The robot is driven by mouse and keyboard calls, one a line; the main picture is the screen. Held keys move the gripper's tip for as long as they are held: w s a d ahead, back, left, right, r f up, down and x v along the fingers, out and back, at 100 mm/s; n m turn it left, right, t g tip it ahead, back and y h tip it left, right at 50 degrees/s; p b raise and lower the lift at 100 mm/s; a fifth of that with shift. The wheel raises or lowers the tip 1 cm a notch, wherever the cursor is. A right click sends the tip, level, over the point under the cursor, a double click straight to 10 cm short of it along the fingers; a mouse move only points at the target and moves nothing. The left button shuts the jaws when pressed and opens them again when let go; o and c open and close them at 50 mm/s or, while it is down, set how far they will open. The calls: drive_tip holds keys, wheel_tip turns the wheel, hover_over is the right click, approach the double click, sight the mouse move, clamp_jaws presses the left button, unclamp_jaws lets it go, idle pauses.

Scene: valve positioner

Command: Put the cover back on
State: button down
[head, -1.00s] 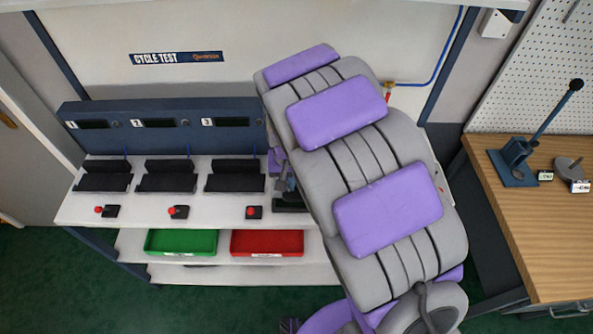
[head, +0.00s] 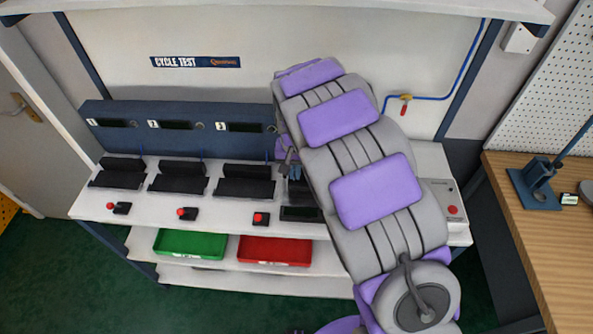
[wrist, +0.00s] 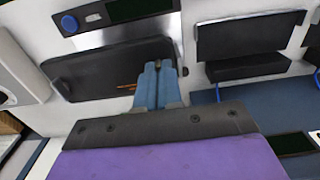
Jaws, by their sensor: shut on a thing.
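My gripper (wrist: 158,82) has two blue-grey fingers close together around a small dark part. Its lower end is hidden. In the head view my gripper (head: 291,168) is partly hidden by my arm, low over the bench to the right of station 3. A flat black panel (wrist: 95,70) with rounded corners lies beside and beyond the fingertips, with a thin orange mark on it. I cannot tell whether this panel is the cover or whether the fingers hold it. A device with a dark display (wrist: 140,8) and a blue round button (wrist: 69,23) borders the panel.
Black stands (head: 245,182) line the bench before a blue numbered console (head: 175,130). Small boxes with red buttons (head: 260,218) stand in front. Green (head: 190,244) and red (head: 274,251) trays sit on the shelf below. A red-button box (head: 452,210) is right of my arm.

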drive_tip(key=w, duration=0.2)
drive_tip(key=shift+w+d+f, duration=0.1)
drive_tip(key=shift+w+f, duration=0.15)
drive_tip(key=shift+w, duration=0.05)
drive_tip(key=shift+w+a, duration=0.4)
drive_tip(key=shift+w, duration=0.05)
drive_tip(key=shift+a+f, duration=0.2)
drive_tip(key=shift+f, duration=0.05)
drive_tip(key=f, duration=0.1)
drive_tip(key=f+b, duration=0.1)
drive_tip(key=f, duration=0.1)
drive_tip(key=shift+d, duration=0.35)
drive_tip(key=shift+s+d, duration=0.2)
drive_tip(key=shift+w+f, duration=0.1)
drive_tip(key=c, duration=1.7)
unclamp_jaws()
drive_tip(key=shift+w, duration=0.1)
drive_tip(key=o, duration=0.4)
drive_tip(key=shift+a, duration=0.2)
